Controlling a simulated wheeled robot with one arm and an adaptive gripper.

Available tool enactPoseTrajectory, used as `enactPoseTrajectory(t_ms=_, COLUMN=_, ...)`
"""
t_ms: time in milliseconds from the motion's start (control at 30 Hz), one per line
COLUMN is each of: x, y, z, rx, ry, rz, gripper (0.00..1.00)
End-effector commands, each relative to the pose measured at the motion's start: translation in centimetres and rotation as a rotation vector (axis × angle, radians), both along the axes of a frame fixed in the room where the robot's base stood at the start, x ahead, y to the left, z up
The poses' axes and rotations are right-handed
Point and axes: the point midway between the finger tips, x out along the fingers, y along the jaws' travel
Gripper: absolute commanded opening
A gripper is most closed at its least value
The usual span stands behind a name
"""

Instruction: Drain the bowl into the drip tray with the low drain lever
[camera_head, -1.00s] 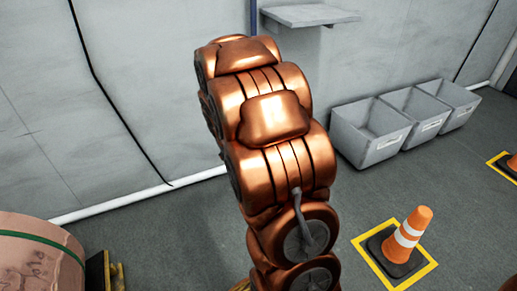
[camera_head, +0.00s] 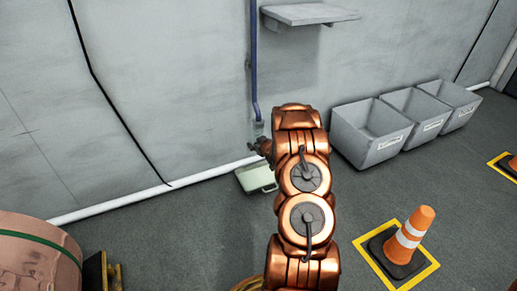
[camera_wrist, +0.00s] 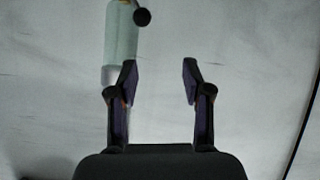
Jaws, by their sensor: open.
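In the wrist view a pale green, translucent cylinder, apparently the bowl (camera_wrist: 121,35), stands against the wall at the upper left. A dark round knob (camera_wrist: 142,17), apparently the drain lever's end, sticks out at its right side. My gripper (camera_wrist: 159,78) is open and empty; the bowl and knob lie beyond its left fingertip. In the head view my gripper (camera_head: 261,147) is small and partly hidden by my arm, close to the wall under the blue pipe. The pale green drip tray (camera_head: 257,178) lies on the floor below it, its right part near my arm.
A blue pipe (camera_head: 254,60) runs down the wall. A grey shelf (camera_head: 310,14) is above right. Grey bins (camera_head: 367,145) line the wall at right. A traffic cone (camera_head: 408,235) stands front right, a copper-coloured roll (camera_head: 38,255) at lower left.

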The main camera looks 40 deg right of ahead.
Motion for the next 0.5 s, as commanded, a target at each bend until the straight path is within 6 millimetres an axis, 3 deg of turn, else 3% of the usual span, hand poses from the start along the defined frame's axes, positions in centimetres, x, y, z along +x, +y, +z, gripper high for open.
enactPoseTrajectory(t_ms=33, x=-0.4, y=-0.6, z=-1.3, rx=0.007, ry=-0.034, rz=0.005, gripper=0.49)
enactPoseTrajectory(t_ms=233, x=-1.5, y=-2.1, z=-4.2, rx=0.021, ry=-0.206, rz=0.037, gripper=0.49)
enactPoseTrajectory(t_ms=500, x=-3.7, y=-2.6, z=-6.2, rx=0.041, ry=-0.410, rz=0.064, gripper=0.49)
